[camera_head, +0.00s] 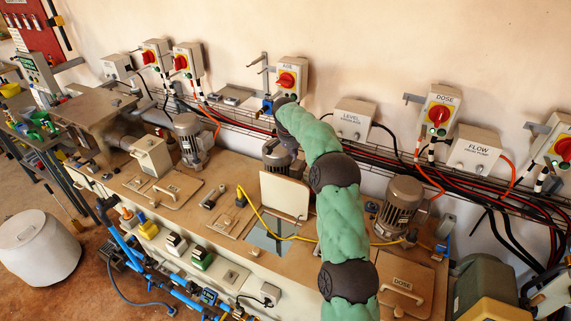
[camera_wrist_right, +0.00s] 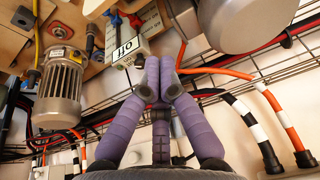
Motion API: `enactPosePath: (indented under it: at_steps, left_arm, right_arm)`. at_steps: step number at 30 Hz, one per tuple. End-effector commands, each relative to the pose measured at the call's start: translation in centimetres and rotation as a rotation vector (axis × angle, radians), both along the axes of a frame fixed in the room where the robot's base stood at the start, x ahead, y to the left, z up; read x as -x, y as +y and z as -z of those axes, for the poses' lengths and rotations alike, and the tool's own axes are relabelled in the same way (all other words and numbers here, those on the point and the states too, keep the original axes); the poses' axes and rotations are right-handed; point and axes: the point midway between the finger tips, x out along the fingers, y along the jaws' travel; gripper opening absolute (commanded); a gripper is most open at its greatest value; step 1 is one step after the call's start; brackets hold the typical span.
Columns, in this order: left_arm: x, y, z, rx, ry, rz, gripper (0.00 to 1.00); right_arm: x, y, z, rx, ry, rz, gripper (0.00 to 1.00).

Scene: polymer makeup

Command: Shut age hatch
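An open hatch lid (camera_head: 284,196) stands upright in the middle of the bench in the head view. In front of it is a square opening (camera_head: 268,238) with a grey surface inside; I cannot read a label on this lid. My green right arm passes just right of the lid and reaches up towards the wall. My right gripper shows in the right wrist view (camera_wrist_right: 160,68), its purple fingertips together, with nothing seen between them. In the head view its fingers cannot be made out at the arm's dark far end. My left gripper is not in view.
A closed DOSE hatch (camera_head: 404,284) lies to the right of my arm. Motors (camera_head: 400,205) stand along the bench back. A switch box (camera_head: 291,77) and cables line the wall. A yellow cable (camera_head: 262,221) crosses the hatch opening.

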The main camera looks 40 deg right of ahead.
Motion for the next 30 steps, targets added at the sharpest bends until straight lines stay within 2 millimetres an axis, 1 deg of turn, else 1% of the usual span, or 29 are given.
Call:
enactPosePath:
  at_steps: [5,12,21,30]
  left_arm:
    - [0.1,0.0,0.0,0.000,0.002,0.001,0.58]
    - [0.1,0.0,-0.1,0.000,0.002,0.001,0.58]
    - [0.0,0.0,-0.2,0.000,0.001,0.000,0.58]
    - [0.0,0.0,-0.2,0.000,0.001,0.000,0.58]
  right_arm:
    - [-0.2,-0.4,1.5,0.000,0.003,0.001,0.00]
    - [-0.8,-1.6,5.5,-0.001,0.003,0.001,0.00]
    - [-1.5,-2.9,9.6,-0.001,0.002,0.002,0.00]
    - [-0.4,-0.8,9.3,-0.001,0.000,-0.001,0.00]
